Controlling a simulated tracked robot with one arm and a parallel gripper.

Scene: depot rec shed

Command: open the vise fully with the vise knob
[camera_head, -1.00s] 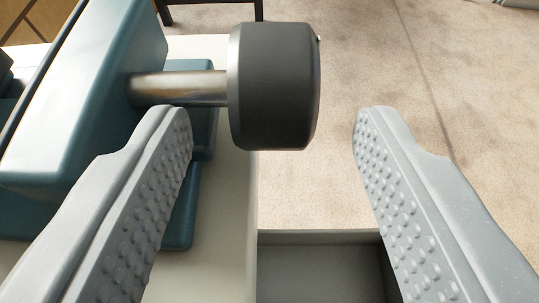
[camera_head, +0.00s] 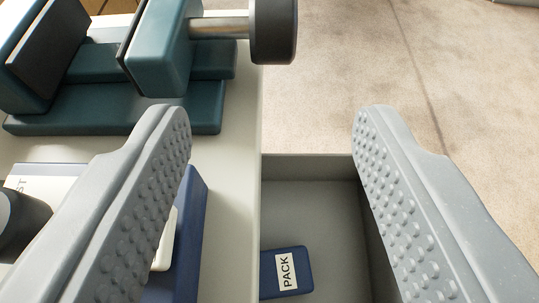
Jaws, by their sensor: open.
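The vise (camera_head: 160,60) is teal with dark jaw faces and stands on a pale bench top at the upper left. A gap shows between its two jaws. Its dark cylindrical vise knob (camera_head: 273,31) sits on a metal shaft (camera_head: 219,27) at the top centre, cut by the picture's top edge. My gripper (camera_head: 273,112) is open and empty, its grey studded fingers wide apart. In the picture the fingertips lie below the knob, one to each side, and are apart from it.
The pale bench (camera_head: 235,200) ends in a straight edge near the middle. A blue object (camera_head: 187,225) is partly hidden behind the left finger. Bare floor (camera_head: 350,70) lies to the right.

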